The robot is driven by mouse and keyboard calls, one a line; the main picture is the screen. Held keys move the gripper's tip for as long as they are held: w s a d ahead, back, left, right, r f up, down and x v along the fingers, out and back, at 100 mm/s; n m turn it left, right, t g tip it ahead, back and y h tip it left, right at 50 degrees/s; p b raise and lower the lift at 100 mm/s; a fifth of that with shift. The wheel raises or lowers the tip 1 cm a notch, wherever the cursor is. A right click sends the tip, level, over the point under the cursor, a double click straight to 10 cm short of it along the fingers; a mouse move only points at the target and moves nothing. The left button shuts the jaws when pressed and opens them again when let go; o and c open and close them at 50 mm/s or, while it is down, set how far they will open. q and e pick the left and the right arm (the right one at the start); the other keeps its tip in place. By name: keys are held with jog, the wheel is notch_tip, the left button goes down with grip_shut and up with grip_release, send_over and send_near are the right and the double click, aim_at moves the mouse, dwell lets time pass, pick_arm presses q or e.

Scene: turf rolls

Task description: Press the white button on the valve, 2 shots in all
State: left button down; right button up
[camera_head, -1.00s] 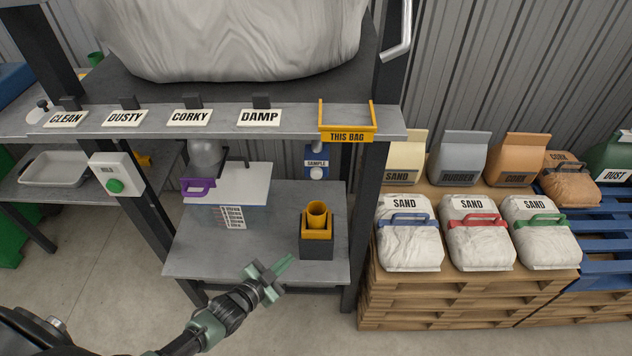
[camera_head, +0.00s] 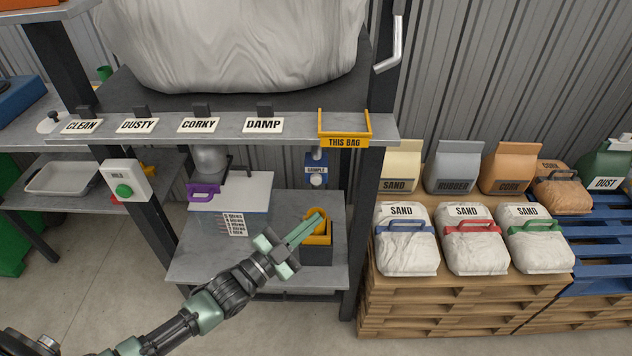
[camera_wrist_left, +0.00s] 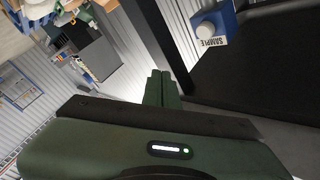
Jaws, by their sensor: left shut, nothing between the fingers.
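The valve is a blue box labelled SAMPLE (camera_head: 316,169) under the upper shelf, with a white round button (camera_head: 316,181) on its lower front. In the left wrist view the valve (camera_wrist_left: 217,35) shows at the top right, with its white button (camera_wrist_left: 206,29). My left gripper (camera_head: 304,228) is shut and empty, below the valve and apart from it. Its fingers cross in front of the yellow cup (camera_head: 318,214), which stands in a dark holder (camera_head: 318,256) and is partly hidden. My right gripper is not in view.
The upper shelf edge carries CLEAN, DUSTY, CORKY and DAMP (camera_head: 264,125) signs and a yellow THIS BAG rack (camera_head: 344,141). A dark post (camera_head: 362,190) stands right of the valve. A white-topped box (camera_head: 238,192) is at left on the lower shelf. Sand bags (camera_head: 406,240) lie on pallets.

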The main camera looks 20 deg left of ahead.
aim_at(316, 179)
pick_arm(q)
jog(key=w+a+b, duration=0.2)
jog(key=w+b, duration=0.3)
jog(key=w, duration=0.3)
jog(key=shift+w+a, duration=0.2)
jog(key=shift+w, duration=0.05)
jog(key=shift+w, duration=0.15)
dwell(1.9)
jog(key=shift+w+a, duration=0.15)
jog(key=shift+w, duration=0.1)
